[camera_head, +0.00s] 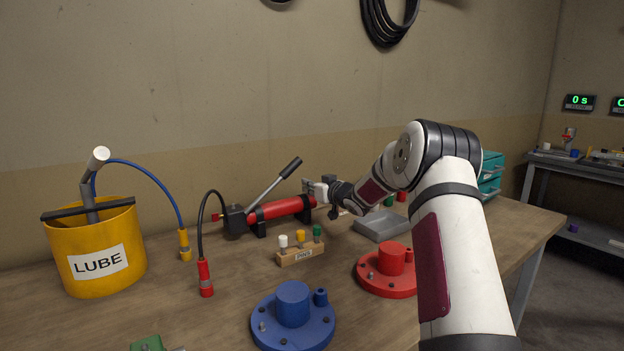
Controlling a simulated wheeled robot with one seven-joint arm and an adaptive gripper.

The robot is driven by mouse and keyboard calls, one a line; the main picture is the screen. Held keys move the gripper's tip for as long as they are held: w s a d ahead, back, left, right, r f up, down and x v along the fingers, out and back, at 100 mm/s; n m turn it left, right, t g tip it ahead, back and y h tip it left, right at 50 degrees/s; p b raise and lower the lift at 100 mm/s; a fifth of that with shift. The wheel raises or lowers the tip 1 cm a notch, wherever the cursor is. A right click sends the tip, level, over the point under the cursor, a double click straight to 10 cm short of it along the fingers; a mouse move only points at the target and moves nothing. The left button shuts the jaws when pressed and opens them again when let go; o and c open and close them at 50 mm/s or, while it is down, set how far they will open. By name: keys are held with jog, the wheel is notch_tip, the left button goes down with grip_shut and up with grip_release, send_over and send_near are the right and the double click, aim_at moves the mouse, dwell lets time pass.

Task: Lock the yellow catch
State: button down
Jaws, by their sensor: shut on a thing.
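I cannot make out a yellow catch for certain in the head view. My gripper (312,189) is at the right end of the red hand pump (281,208), just above it and against the wall side. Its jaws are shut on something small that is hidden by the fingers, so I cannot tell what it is. The pump lies on the bench with its black lever (275,183) slanting up to the right.
A yellow LUBE bucket (103,249) stands at the left. A red-ended black hose (205,278), a wooden pin block (300,254), a blue flange (292,318) and a red flange (384,272) stand in front. A grey tray (381,228) is below my arm.

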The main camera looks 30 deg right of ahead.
jog(key=shift+w+r+g+p, duration=0.25)
jog(key=shift+g+p, duration=0.75)
jog(key=shift+p, duration=1.5)
jog(key=shift+w+g+p, duration=0.25)
jog(key=shift+g+p, duration=0.35)
jog(key=shift+p, duration=0.3)
jog(key=shift+w+f+g, duration=0.1)
jog(key=shift+w+g, duration=0.15)
jog(key=shift+g, duration=0.45)
jog(key=shift+w+f+g+b, duration=0.1)
jog(key=shift+w+g+b, duration=0.1)
jog(key=shift+g+b, duration=0.5)
jog(key=shift+b, duration=0.35)
jog(key=c, duration=1.8)
grip_release()
jog(key=shift+o, duration=0.2)
jog(key=v, duration=1.2)
jog(key=shift+a, duration=0.15)
